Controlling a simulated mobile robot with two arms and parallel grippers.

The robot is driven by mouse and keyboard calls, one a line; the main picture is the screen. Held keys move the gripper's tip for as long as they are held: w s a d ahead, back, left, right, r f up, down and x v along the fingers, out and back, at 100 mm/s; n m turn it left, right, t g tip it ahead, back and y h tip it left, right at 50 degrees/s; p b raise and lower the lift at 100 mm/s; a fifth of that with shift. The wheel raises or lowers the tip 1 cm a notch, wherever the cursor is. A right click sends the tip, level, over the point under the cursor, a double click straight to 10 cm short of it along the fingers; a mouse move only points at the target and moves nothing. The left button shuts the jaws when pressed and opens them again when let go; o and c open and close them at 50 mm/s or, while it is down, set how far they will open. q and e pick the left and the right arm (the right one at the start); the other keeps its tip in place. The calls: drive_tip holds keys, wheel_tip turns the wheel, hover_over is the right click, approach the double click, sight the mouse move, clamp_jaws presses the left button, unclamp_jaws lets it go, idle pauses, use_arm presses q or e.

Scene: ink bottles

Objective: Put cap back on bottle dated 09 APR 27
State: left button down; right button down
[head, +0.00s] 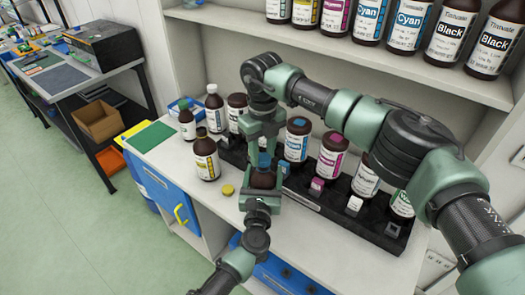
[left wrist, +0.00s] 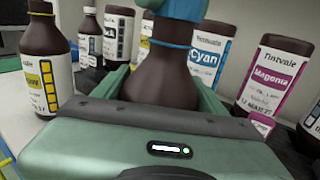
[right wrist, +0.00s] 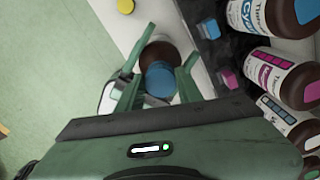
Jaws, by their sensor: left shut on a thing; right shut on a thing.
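My left gripper (head: 262,192) is shut on a brown bottle (head: 262,179) and holds it upright in front of the black rack. The bottle's dark shoulder and neck (left wrist: 165,70), with a thin blue ring, show in the left wrist view. My right gripper (right wrist: 160,72) is shut on a blue cap (right wrist: 160,80), directly over the bottle's mouth. The cap also shows at the top of the left wrist view (left wrist: 175,6). I cannot tell whether it is seated on the neck. The bottle's label and date are hidden.
The black rack (head: 335,212) holds bottles with loose caps along its front, including a pink cap (head: 317,186). A shelf of bottles is above. The front counter is mostly clear.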

drive_tip(key=shift+f, duration=0.55)
idle(0.4)
